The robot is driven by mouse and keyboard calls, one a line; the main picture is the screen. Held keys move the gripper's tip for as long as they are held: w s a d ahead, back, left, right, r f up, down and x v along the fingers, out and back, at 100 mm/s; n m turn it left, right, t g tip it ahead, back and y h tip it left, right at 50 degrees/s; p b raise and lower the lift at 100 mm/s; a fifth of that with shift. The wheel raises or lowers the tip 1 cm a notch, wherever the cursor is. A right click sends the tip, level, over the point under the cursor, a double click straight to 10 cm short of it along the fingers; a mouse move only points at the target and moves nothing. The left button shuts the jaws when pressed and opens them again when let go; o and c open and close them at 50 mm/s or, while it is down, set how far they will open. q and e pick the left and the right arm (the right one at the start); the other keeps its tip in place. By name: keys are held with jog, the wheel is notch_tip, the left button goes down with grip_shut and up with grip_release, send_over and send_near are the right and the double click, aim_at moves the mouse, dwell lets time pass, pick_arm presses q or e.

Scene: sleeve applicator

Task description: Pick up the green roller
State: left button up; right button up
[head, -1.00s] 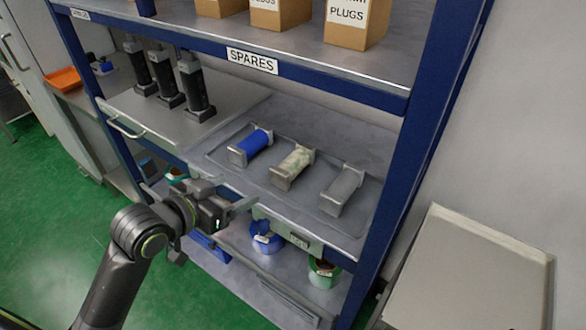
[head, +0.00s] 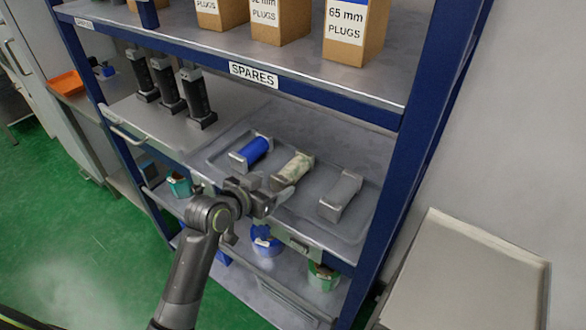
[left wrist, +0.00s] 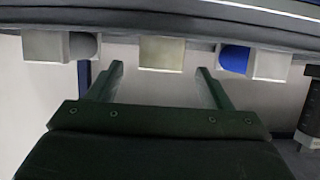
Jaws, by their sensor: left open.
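The middle roller (head: 292,168), mottled pale green and cream between grey end blocks, lies in a grey tray (head: 228,146) on the shelf. It is the only greenish roller I see there. A blue roller (head: 252,152) lies to its left and a grey one (head: 341,194) to its right. My left gripper (head: 272,192) is open and empty at the tray's front edge, just before the middle roller. In the left wrist view, a pale end block (left wrist: 162,53) shows between and beyond my open fingers (left wrist: 158,80); the roller's body is hidden behind it. My right gripper is out of view.
Black upright tools (head: 170,92) stand on the shelf to the left. Plug boxes (head: 357,32) stand on the upper shelf, above the SPARES label (head: 254,75). Blue (head: 265,240) and green (head: 323,276) items sit below. A blue post (head: 424,130) bounds the right side.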

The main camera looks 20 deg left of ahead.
pick_arm(q)
jog(key=shift+x, duration=0.95)
jog(key=c, duration=1.3)
